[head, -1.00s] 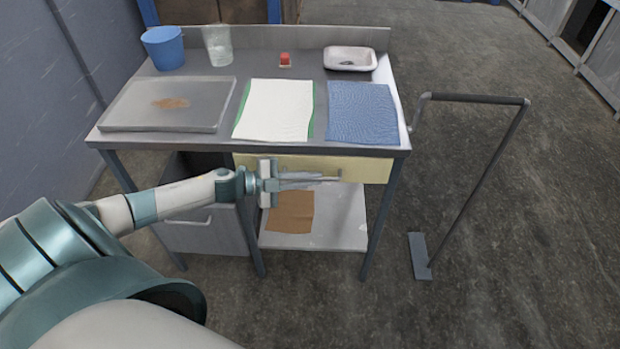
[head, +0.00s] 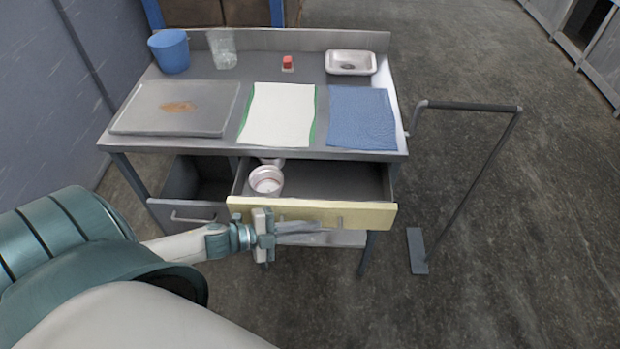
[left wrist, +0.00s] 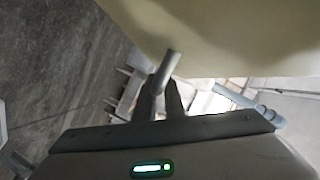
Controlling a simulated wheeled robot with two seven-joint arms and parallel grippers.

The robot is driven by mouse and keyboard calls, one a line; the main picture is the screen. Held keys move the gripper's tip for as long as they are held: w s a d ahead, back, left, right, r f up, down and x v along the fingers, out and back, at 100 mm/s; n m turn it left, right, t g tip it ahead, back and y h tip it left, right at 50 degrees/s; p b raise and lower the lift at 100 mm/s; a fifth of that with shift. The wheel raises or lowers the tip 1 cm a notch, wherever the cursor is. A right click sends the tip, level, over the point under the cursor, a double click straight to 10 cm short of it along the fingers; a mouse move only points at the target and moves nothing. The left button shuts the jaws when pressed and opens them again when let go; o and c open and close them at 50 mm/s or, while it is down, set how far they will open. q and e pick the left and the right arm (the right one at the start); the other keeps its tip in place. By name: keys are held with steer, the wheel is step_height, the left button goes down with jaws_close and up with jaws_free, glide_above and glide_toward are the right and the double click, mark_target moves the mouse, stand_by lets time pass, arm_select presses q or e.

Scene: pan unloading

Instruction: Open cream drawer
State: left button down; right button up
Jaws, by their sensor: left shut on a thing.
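The cream drawer (head: 370,215) stands pulled out from under the table in the head view, and its inside shows. A white round container (head: 266,180) lies inside at the left, with another pale piece behind it. My left gripper (head: 318,228) is at the drawer front, with its fingers at the bar handle (head: 339,222). In the left wrist view the fingers (left wrist: 160,100) are shut around the grey handle (left wrist: 167,68), close under the cream front (left wrist: 230,35). My right gripper is in neither view.
A grey drawer (head: 185,211) at the left is also open. On the table are a grey board (head: 210,120), a white cloth (head: 278,115), a blue cloth (head: 362,118), a blue bucket (head: 169,50), a clear glass (head: 222,48) and a small tray (head: 350,62). A metal rail (head: 470,107) stands right.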

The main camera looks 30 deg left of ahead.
arm_select(q)
steer(key=s+d+p, duration=0.3)
steer(key=s+d, duration=0.4)
steer(key=s, duration=0.5)
steer(key=shift+s+d, duration=0.4)
steer(key=c, duration=2.1)
jaws_free()
steer(key=shift+s+a, duration=0.1)
steer(key=shift+b+v, duration=2.45)
steer(key=shift+v, duration=6.15)
steer(key=shift+r, duration=0.1)
